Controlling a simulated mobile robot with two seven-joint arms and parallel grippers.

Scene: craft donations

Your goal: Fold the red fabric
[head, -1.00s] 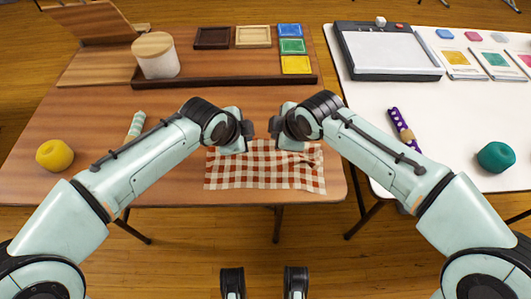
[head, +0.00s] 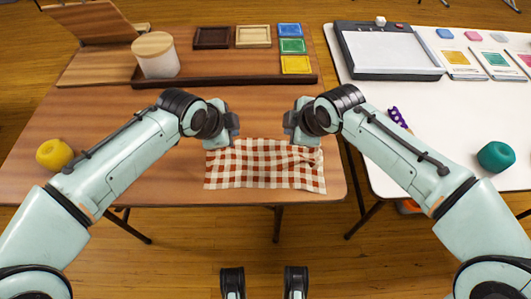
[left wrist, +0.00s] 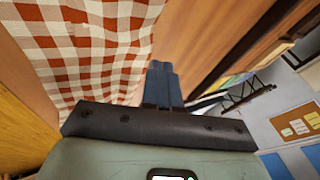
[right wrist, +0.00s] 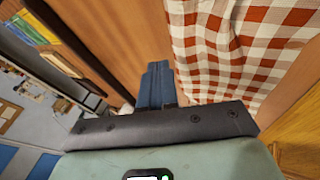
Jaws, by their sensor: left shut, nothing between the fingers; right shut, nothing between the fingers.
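The red-and-white checked fabric (head: 263,167) lies spread as a wide rectangle near the table's front edge, with light wrinkles and an uneven right side. It fills part of the left wrist view (left wrist: 85,45) and the right wrist view (right wrist: 235,50). My left gripper (head: 232,125) is above the fabric's far left corner, its fingers (left wrist: 160,85) shut together and empty. My right gripper (head: 290,124) is above its far right part, its fingers (right wrist: 156,85) also shut and empty. Neither visibly holds the cloth.
The brown table (head: 110,130) also holds a yellow yarn ball (head: 54,154), a lidded white jar (head: 156,56) and a dark tray (head: 210,79) at the back. A white table (head: 375,95) on the right bears a teal yarn ball (head: 495,157) and a purple dotted roll (head: 398,117).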

